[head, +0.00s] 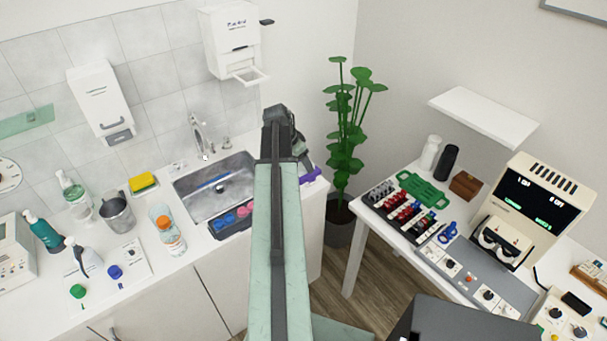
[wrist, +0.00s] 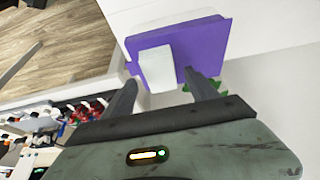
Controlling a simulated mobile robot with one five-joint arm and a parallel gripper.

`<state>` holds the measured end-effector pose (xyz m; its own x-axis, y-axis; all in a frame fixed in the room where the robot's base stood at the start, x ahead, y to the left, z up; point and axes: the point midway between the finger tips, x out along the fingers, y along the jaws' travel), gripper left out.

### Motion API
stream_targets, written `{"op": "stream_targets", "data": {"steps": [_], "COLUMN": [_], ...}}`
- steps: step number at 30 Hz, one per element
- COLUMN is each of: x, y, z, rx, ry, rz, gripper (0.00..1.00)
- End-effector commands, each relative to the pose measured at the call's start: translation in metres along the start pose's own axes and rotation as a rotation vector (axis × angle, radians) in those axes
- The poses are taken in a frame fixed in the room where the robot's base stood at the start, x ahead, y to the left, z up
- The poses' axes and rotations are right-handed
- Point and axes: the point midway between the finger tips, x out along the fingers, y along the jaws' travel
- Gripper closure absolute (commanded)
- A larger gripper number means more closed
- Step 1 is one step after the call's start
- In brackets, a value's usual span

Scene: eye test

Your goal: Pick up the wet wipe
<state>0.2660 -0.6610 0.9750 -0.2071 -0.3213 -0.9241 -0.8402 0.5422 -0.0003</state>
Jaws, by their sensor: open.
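In the wrist view a white piece (wrist: 157,68), which looks like the wet wipe, lies against or sticks out of a purple pack (wrist: 206,44). The purple pack also shows in the head view (head: 312,175), at the right end of the sink counter, partly hidden behind my arm. My gripper (wrist: 160,77) is open, with one dark finger on each side of the white piece in the wrist view. Nothing is seen held. I cannot tell whether the fingers touch the pack or how far off it is. In the head view my arm hides most of the gripper.
A sink (head: 216,188) with a tap is left of my arm. An orange-capped bottle (head: 167,232) and a metal mug (head: 118,212) stand on the counter. A tall plant (head: 347,125) stands behind, right. A right-hand table holds racks and a beige device (head: 533,200).

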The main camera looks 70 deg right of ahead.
Motion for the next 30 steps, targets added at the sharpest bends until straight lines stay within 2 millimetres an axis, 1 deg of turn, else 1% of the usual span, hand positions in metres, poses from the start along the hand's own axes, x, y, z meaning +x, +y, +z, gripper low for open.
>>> {"op": "stream_targets", "data": {"steps": [1, 2, 9, 11, 12, 14, 15, 16, 17, 18, 25, 30], "x": [0.017, 0.019, 0.017, 0.017, 0.017, 0.017, 0.017, 0.017, 0.017, 0.017, 0.014, 0.0], "y": [-0.001, -0.001, -0.001, -0.001, -0.001, -0.001, -0.001, -0.001, -0.001, -0.001, -0.001, -0.002], "z": [0.003, 0.003, 0.0, 0.0, 0.0, 0.0, 0.0, 0.0, 0.0, 0.0, 0.0, -0.004], "rx": [0.0, 0.0, -0.001, -0.001, -0.001, -0.001, -0.001, -0.001, -0.001, -0.001, -0.002, -0.005], "ry": [0.0, 0.0, 0.0, 0.0, 0.0, 0.0, 0.0, 0.0, 0.0, 0.0, 0.0, 0.0], "rz": [0.0, 0.0, -0.001, -0.001, -0.001, -0.001, -0.001, -0.001, -0.001, -0.001, -0.001, -0.002], "gripper": [0.33, 0.33, 0.33, 0.49, 0.61, 0.77, 0.88, 0.96, 0.96, 1.0, 1.0, 1.0]}}
